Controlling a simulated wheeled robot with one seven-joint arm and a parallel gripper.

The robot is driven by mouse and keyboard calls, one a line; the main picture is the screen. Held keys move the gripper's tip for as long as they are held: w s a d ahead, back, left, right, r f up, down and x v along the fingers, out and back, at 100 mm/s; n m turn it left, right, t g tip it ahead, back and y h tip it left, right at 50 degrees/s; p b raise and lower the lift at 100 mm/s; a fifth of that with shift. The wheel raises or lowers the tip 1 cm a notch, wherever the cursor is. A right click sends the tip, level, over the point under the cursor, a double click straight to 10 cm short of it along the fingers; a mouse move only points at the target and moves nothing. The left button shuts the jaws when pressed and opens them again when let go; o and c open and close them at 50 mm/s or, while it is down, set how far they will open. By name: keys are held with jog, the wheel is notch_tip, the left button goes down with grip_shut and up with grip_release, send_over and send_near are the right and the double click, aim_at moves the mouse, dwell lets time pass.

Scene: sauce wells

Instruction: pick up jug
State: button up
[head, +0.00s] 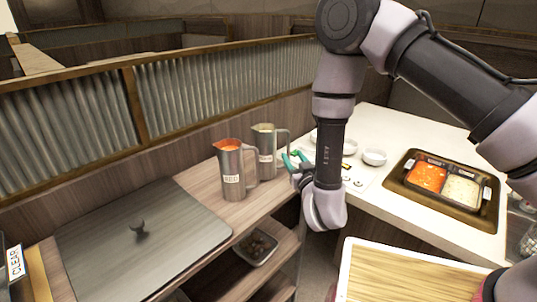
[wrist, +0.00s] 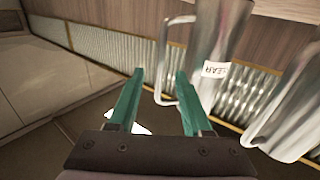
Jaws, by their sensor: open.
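A metal jug (head: 266,145) with pale contents stands upright on the wooden counter, its handle on the right. In the wrist view this jug (wrist: 226,40) has a label that reads CLEAR, upside down. A second metal jug (head: 234,170), labelled RED and filled with red-orange sauce, stands in front and to the left; a metal jug also shows at the wrist view's right edge (wrist: 292,105). My gripper (head: 293,160) has teal fingers and is open beside the CLEAR jug's handle. In the wrist view the handle shows between the fingers (wrist: 160,76), partly behind the right one; contact cannot be told.
A metal lid (head: 95,245) with a knob covers the left counter. A corrugated divider (head: 205,85) runs behind the jugs. White bowls (head: 374,157) and a sauce tray (head: 395,182) with red and pale wells are on the right white counter. A wooden board (head: 400,275) is in front.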

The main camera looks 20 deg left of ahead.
aim_at(289, 147)
jog(key=x, duration=0.3)
jog(key=shift+w, duration=0.1)
jog(key=w+a, duration=0.1)
jog(key=w+a+r, duration=0.1)
jog(key=w, duration=0.1)
jog(key=shift+w+a+r, duration=0.1)
jog(key=shift+w+a, duration=0.45)
jog(key=shift+w, duration=0.1)
grip_shut()
dwell(0.8)
